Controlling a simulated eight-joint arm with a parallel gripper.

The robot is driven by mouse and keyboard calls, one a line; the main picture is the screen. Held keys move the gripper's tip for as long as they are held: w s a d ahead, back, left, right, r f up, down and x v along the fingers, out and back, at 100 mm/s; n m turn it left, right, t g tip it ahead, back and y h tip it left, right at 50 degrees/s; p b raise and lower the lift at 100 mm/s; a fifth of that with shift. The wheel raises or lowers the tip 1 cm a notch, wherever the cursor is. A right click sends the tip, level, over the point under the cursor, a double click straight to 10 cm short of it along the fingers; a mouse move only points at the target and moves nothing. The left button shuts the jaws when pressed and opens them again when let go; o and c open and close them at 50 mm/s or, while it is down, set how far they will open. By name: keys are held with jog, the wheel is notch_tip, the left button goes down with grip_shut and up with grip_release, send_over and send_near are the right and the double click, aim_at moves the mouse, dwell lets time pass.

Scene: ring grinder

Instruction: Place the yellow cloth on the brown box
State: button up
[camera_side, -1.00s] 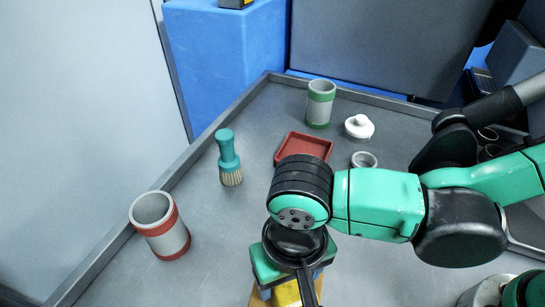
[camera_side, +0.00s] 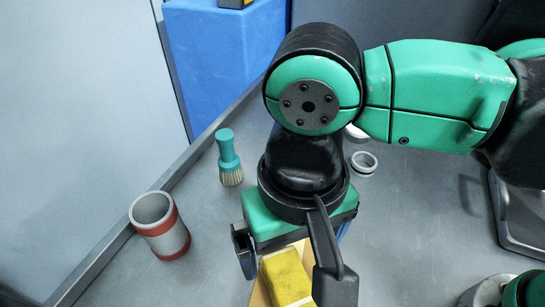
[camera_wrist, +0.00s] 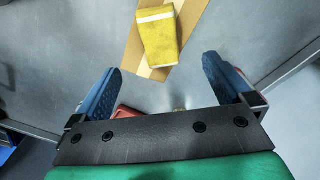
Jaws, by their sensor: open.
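The yellow cloth (camera_side: 286,277), a folded pad, lies on the brown box (camera_side: 258,294). In the wrist view the cloth (camera_wrist: 158,38) has a pale stripe near its top edge and rests on the flat tan top of the box (camera_wrist: 190,18). My gripper (camera_side: 289,271) is open above the cloth. In the wrist view the two blue finger pads (camera_wrist: 160,70) are wide apart with nothing between them, and the cloth lies beyond the tips. In the side view my gripper and arm hide part of the box and cloth.
A grey cup with red bands (camera_side: 160,226) stands at the left, with a teal brush (camera_side: 230,160) behind it. A small grey ring (camera_side: 364,162) lies right of my wrist. A raised rim (camera_side: 120,232) edges the grey table.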

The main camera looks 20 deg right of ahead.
aim_at(290, 274)
jog(key=w+d+t, duration=0.3)
jog(key=w+d, duration=0.1)
jog(key=d, duration=0.8)
jog(key=w+d+t, duration=0.4)
jog(key=d, duration=0.9)
jog(key=shift+w+d, duration=0.3)
jog(key=shift+w, duration=0.1)
